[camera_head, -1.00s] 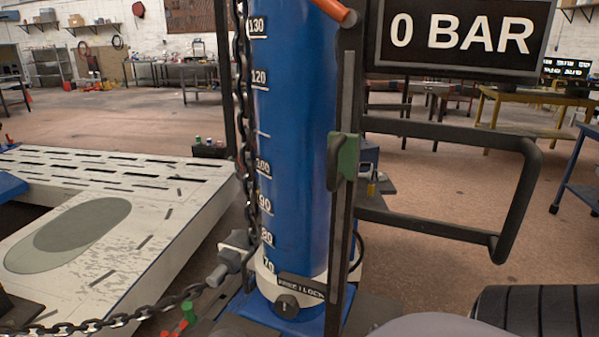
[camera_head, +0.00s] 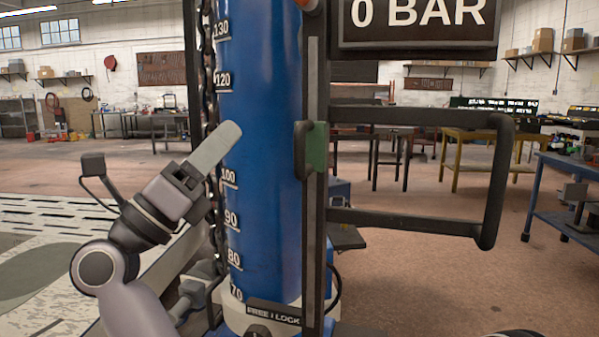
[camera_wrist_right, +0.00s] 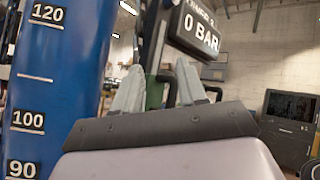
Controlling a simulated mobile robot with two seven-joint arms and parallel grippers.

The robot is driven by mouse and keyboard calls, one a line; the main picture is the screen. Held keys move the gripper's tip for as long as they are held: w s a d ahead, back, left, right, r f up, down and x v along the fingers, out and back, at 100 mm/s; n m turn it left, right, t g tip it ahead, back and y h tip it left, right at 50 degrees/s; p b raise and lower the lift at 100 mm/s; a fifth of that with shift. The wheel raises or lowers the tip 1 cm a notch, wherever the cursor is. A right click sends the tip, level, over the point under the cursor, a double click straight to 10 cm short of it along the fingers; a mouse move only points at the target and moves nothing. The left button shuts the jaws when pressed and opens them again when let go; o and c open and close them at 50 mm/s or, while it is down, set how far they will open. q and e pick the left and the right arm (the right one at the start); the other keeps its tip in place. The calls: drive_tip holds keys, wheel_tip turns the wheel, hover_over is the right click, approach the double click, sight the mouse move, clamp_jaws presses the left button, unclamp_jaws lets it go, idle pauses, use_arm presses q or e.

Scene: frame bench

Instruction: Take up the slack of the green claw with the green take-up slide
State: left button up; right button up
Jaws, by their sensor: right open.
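The green take-up slide (camera_head: 318,147) sits on a dark upright rail (camera_head: 316,230) in front of the blue cylinder. A dark rounded grip is on its left side. My right gripper (camera_head: 229,132) is in front of the cylinder, left of the slide and apart from it. In the right wrist view my right gripper (camera_wrist_right: 160,78) has its two fingers spread with nothing held. The green slide (camera_wrist_right: 154,93) shows between them, farther off, partly hidden by the gripper body. The green claw is not clearly visible. My left gripper is out of view.
The blue cylinder (camera_head: 258,200) carries a number scale. A dark chain (camera_head: 209,75) hangs along its left. A dark tubular frame (camera_head: 490,180) juts out to the right, below the 0 BAR display (camera_head: 415,22). A slotted pale plate (camera_head: 50,215) lies at left.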

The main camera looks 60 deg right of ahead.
sight(295, 150)
drive_tip(key=shift+s+d+f+m+t+y+b, duration=0.25)
drive_tip(key=shift+s+d+m+y+b, duration=0.25)
drive_tip(key=shift+s+d+m+y, duration=0.65)
drive_tip(key=shift+s+d+f+m+t+y+b, duration=0.1)
drive_tip(key=shift+s+d+m+t+y+b, duration=0.35)
drive_tip(key=shift+s+d+y, duration=1.15)
drive_tip(key=shift+s+d+f+m+t+y+b, duration=0.15)
drive_tip(key=shift+s+d+m+y+b, duration=0.5)
drive_tip(key=shift+d+m+y, duration=0.8)
drive_tip(key=shift+d+n+h, duration=0.3)
drive_tip(key=shift+n+h, duration=0.05)
drive_tip(key=shift+h, duration=0.05)
drive_tip(key=shift+f, duration=0.1)
clamp_jaws()
